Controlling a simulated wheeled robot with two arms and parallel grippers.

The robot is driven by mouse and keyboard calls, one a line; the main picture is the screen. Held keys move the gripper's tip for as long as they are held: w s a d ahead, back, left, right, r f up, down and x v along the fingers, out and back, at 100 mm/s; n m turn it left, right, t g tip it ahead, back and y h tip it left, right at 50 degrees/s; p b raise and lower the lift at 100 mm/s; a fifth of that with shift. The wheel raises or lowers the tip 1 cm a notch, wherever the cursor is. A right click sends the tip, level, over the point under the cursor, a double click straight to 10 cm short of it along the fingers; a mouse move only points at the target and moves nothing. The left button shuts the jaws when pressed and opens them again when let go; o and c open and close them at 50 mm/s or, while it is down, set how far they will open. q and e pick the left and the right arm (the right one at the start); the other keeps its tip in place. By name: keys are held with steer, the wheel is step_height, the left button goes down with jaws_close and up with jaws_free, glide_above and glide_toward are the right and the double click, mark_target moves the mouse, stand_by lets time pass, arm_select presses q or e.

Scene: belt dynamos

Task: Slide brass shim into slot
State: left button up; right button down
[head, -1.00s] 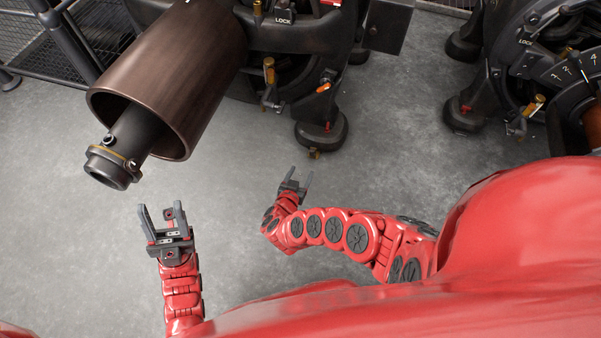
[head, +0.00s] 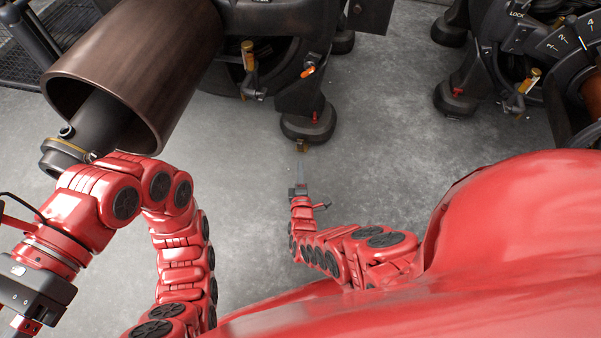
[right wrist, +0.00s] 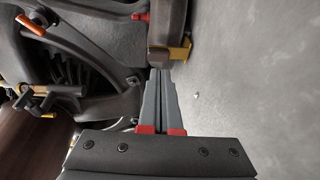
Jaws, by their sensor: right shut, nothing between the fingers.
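The brass shim (head: 302,146) is a small gold piece at the near edge of a dark rounded machine foot (head: 308,124). In the right wrist view the brass piece (right wrist: 184,48) sits at the end of the foot, beside its rim. My right gripper (head: 301,160) is shut and empty, its fingers pointing at the brass piece. In the right wrist view its fingertips (right wrist: 160,74) lie right at the foot's end; I cannot tell whether they touch. The slot is not clearly visible. My left gripper (head: 24,324) is at the lower left, its fingers mostly cut off.
A large brown cylinder (head: 145,60) with a dark shaft (head: 92,130) stands at upper left, close to my left arm. Another machine foot (head: 458,97) stands at the right. Grey floor (head: 385,130) is clear between them.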

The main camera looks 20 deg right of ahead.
mark_target(300, 147)
steer(key=shift+w+n+y, duration=0.25)
steer(key=shift+n+y, duration=0.05)
steer(key=shift+n, duration=0.6)
steer(key=shift+w+d+f+b, duration=0.1)
steer(key=shift+w+d+b, duration=0.05)
steer(key=shift+w+b, duration=0.25)
steer(key=b+x, duration=0.3)
steer(key=x, duration=0.1)
steer(key=shift+w+d, duration=0.15)
steer(key=shift+w, duration=0.1)
arm_select(q)
step_height(300, 147, down, 5)
steer(key=s+a+h, duration=0.1)
steer(key=s+a, duration=0.1)
steer(key=shift+f, duration=0.2)
arm_select(e)
steer(key=shift+w, duration=0.3)
arm_select(q)
steer(key=shift+s, duration=0.1)
steer(key=shift+f, duration=0.25)
arm_select(e)
steer(key=shift+w+d, duration=0.25)
steer(key=shift+w, duration=0.05)
arm_select(q)
steer(key=shift+r, duration=0.1)
